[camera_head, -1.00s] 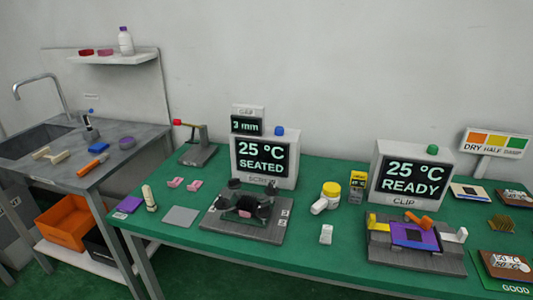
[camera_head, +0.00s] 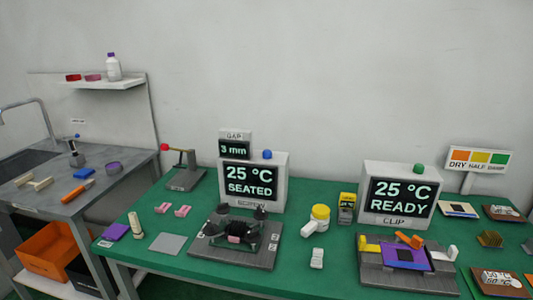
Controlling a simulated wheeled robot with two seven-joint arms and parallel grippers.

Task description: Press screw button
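The screw station is a white box (camera_head: 281,190) with a dark screen (camera_head: 249,179) reading "25 °C SEATED". A blue button (camera_head: 267,154) sits on its top. A small display (camera_head: 234,148) beside the button reads "3 mm" under a "GAP" label. In front lies a grey base plate (camera_head: 240,255) bearing a black fixture (camera_head: 218,226) with a pink piece (camera_head: 236,239) in its middle. The label under the screen is partly hidden by the fixture. Neither of my grippers shows in the view.
The clip station (camera_head: 371,177) with a green button (camera_head: 418,168) reads "25 °C READY". Its purple fixture (camera_head: 408,258) stands in front. A red-tipped lever stand (camera_head: 187,177) is at left.

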